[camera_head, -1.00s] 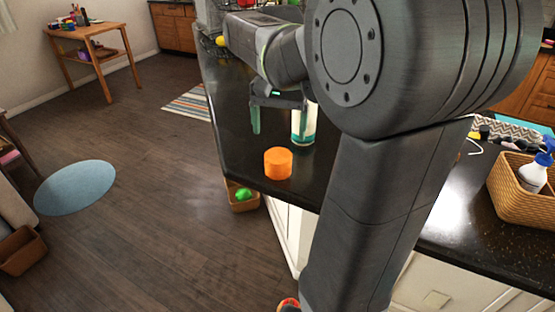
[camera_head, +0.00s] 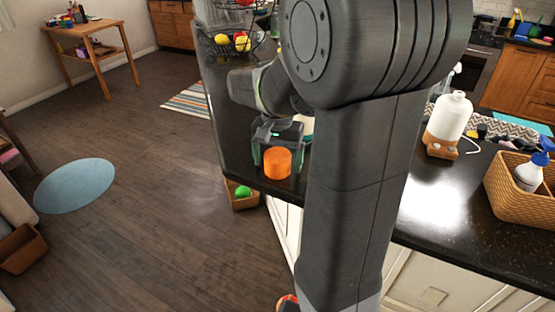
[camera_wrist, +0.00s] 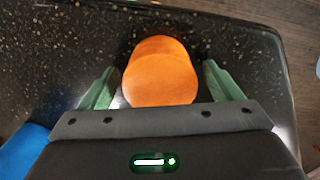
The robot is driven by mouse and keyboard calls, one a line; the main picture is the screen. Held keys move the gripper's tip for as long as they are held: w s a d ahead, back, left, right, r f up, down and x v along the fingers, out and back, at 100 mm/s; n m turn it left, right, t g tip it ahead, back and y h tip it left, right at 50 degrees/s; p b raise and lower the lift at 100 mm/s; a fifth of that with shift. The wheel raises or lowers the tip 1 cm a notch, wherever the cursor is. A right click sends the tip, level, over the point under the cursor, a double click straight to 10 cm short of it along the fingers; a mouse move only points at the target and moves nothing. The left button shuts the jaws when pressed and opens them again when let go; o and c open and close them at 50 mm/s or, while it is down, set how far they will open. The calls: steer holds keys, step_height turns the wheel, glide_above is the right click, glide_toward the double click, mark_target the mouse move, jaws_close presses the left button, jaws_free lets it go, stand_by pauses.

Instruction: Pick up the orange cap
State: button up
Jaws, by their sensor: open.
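The orange cap (camera_head: 277,162) is a short cylinder on the dark countertop, near the counter's corner. It also shows in the wrist view (camera_wrist: 160,72), in the middle between the two green fingers. My gripper (camera_head: 278,158) is open, low over the counter right behind the cap in the head view. In the wrist view my gripper (camera_wrist: 164,86) has one finger on each side of the cap, with a gap visible on both sides. The fingertips' exact height against the cap is hard to tell.
A white container (camera_head: 306,127) stands behind my arm, mostly hidden. A wire fruit basket (camera_head: 236,42) is at the counter's far end. A white bottle (camera_head: 449,116) and a wicker basket (camera_head: 515,205) stand at right. The counter edge (camera_wrist: 285,75) is close to the cap.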

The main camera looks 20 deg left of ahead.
steer(key=c, duration=1)
steer(key=shift+c, duration=0.2)
